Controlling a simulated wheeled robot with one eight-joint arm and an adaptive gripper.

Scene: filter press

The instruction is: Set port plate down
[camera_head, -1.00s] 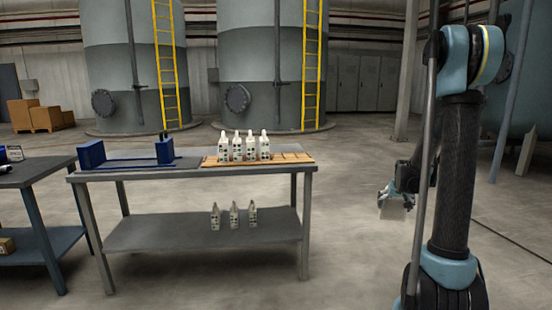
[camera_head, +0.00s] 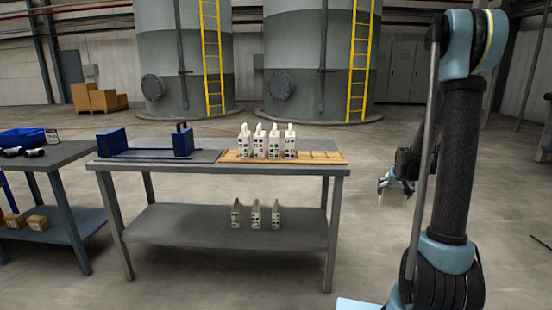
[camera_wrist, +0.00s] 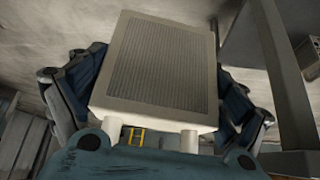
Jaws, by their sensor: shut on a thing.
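My gripper (camera_head: 392,188) is out to the right of the bench, partly hidden by my own arm in the head view. In the wrist view my gripper (camera_wrist: 155,120) is shut on a pale, ribbed port plate (camera_wrist: 158,65), with a finger on each side. The plate also shows as a small pale piece in the head view (camera_head: 394,198). It is held in the air, apart from the bench. The grey bench (camera_head: 190,171) carries a wooden slotted rack (camera_head: 325,156) at its right, with several white plates (camera_head: 268,146) standing upright at the rack's left and middle.
A blue press frame (camera_head: 150,150) stands on the bench's left. Three white plates (camera_head: 255,215) stand on the lower shelf (camera_head: 180,228). A second table (camera_head: 60,155) with a blue bin (camera_head: 22,138) is at far left. The rack's right end is clear, as is the floor between bench and arm.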

